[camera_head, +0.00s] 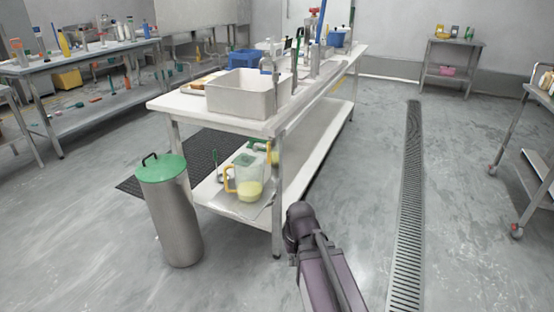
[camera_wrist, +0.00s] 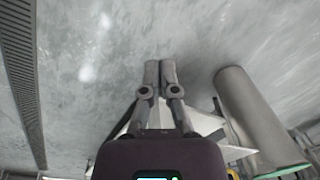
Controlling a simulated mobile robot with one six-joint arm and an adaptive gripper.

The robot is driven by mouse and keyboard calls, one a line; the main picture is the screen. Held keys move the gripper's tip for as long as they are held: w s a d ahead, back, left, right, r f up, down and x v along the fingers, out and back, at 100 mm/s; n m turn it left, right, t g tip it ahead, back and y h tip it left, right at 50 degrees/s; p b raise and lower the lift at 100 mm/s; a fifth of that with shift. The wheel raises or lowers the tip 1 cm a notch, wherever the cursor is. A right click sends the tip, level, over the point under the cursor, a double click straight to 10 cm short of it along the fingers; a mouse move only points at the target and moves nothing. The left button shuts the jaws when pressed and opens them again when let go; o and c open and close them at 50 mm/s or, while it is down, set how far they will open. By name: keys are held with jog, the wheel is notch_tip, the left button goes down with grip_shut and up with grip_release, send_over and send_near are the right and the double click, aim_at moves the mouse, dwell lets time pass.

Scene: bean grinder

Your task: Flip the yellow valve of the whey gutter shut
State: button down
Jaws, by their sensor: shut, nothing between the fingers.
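My gripper (camera_wrist: 161,66) is in the wrist view with its two fingers side by side, closed and empty, over grey floor. My arm (camera_head: 320,265) rises at the bottom of the head view, right of the front table; the fingers cannot be made out there. The steel work table (camera_head: 170,103) stands in the middle, with a lower shelf. I cannot clearly make out a yellow valve or a whey gutter in either view. A long floor drain grate (camera_head: 408,200) runs at the right; it also shows at the left of the wrist view (camera_wrist: 22,70).
A tall steel can (camera_head: 178,225) with a green lid stands left of the table; it also shows in the wrist view (camera_wrist: 250,105). A yellow-handled jug (camera_head: 247,183) is on the lower shelf. A wheeled table (camera_head: 540,100) stands far right. Floor around the grate is clear.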

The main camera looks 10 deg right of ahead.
aim_at(269, 153)
jog(key=w+r+m+t+y, duration=0.1)
jog(key=w+r+m+y, duration=0.15)
jog(key=w+y, duration=0.5)
jog(key=w+d+r+m+t+y, duration=0.2)
jog(key=w+d+r+t+y, duration=0.4)
jog(key=w+d+r, duration=0.7)
notch_tip(269, 153, up, 3)
jog(key=w+y, duration=0.2)
jog(key=shift+w+d, duration=0.3)
jog(key=shift+d, duration=0.1)
jog(key=shift+a, duration=0.1)
jog(key=x, duration=1.4)
jog(key=shift+r, duration=0.15)
jog(key=shift+w, duration=0.15)
